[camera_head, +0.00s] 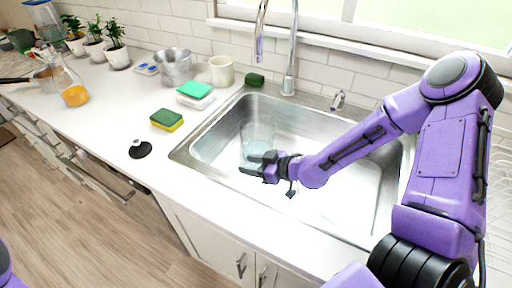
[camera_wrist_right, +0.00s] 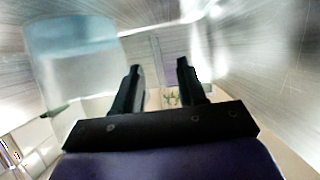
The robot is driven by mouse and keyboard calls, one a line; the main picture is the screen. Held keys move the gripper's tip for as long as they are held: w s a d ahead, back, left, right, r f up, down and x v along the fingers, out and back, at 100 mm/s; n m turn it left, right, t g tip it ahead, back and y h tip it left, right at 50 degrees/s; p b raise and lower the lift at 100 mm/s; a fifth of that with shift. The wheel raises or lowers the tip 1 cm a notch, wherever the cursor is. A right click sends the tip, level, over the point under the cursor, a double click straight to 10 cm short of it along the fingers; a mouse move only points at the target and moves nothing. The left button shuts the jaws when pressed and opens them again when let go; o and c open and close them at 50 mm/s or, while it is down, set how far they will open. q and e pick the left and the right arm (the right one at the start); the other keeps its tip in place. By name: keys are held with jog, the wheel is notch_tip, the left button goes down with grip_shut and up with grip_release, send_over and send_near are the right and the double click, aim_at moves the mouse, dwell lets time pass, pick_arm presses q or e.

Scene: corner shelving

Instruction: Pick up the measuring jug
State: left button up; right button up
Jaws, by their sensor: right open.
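The measuring jug (camera_head: 258,135) looks like a clear, bluish see-through vessel standing in the left part of the sink. It also shows large and blurred at the left of the right wrist view (camera_wrist_right: 85,65). My right gripper (camera_head: 251,165) reaches into the sink from the right, in front of the jug in the head view. Its two dark fingers (camera_wrist_right: 158,75) are apart with nothing between them, and the jug is to one side of them. Whether a finger touches the jug I cannot tell. My left gripper is out of view.
The steel sink (camera_head: 205,150) has walls around my gripper, and a faucet (camera_head: 289,80) rises behind. On the counter left are sponges (camera_head: 166,120), a black stopper (camera_head: 140,150), a cream cup (camera_head: 221,70), a metal pot (camera_head: 174,68) and a flask with orange liquid (camera_head: 72,92).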

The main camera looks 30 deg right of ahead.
jog(key=shift+x, duration=1)
grip_shut()
jog(key=shift+s, duration=0.1)
dwell(0.5)
